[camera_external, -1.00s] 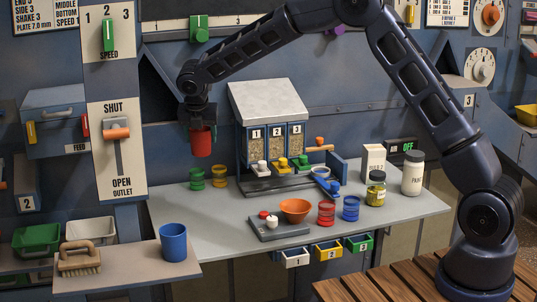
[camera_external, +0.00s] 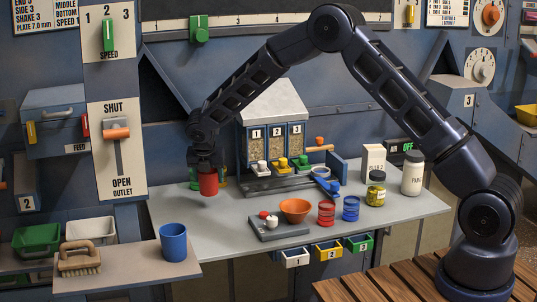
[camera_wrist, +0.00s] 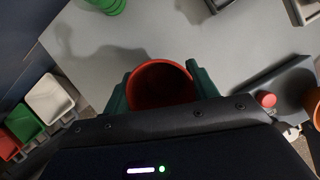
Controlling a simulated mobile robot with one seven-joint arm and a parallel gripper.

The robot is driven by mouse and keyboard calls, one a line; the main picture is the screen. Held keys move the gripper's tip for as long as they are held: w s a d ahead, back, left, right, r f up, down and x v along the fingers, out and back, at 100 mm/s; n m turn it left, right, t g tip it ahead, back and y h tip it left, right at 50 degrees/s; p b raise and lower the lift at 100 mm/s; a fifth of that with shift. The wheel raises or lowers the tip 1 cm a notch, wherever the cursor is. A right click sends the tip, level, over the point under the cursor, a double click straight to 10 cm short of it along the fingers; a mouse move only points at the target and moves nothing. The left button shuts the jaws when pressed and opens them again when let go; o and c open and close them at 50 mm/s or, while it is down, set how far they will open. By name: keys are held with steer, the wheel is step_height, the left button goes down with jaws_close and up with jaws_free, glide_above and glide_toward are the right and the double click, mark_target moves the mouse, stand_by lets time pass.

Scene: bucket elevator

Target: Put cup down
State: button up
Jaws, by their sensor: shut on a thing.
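A red cup (camera_external: 208,184) is upright at the left part of the grey table (camera_external: 225,226). My gripper (camera_external: 206,166) comes down from above and is shut on it. In the wrist view my green fingertips (camera_wrist: 158,88) sit on either side of the red cup (camera_wrist: 163,66), and I look into its dark inside. The cup's bottom is at or just above the tabletop; I cannot tell if it touches.
A scale with an orange bowl (camera_external: 295,207) is to the right. A blue cup (camera_external: 173,240) stands on the lower left shelf. The tabletop in front of the red cup is clear.

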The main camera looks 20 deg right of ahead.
mark_target(210, 191)
steer(key=shift+f, duration=2.8)
steer(key=shift+f, duration=0.1)
steer(key=o, duration=1)
steer(key=shift+c, duration=0.2)
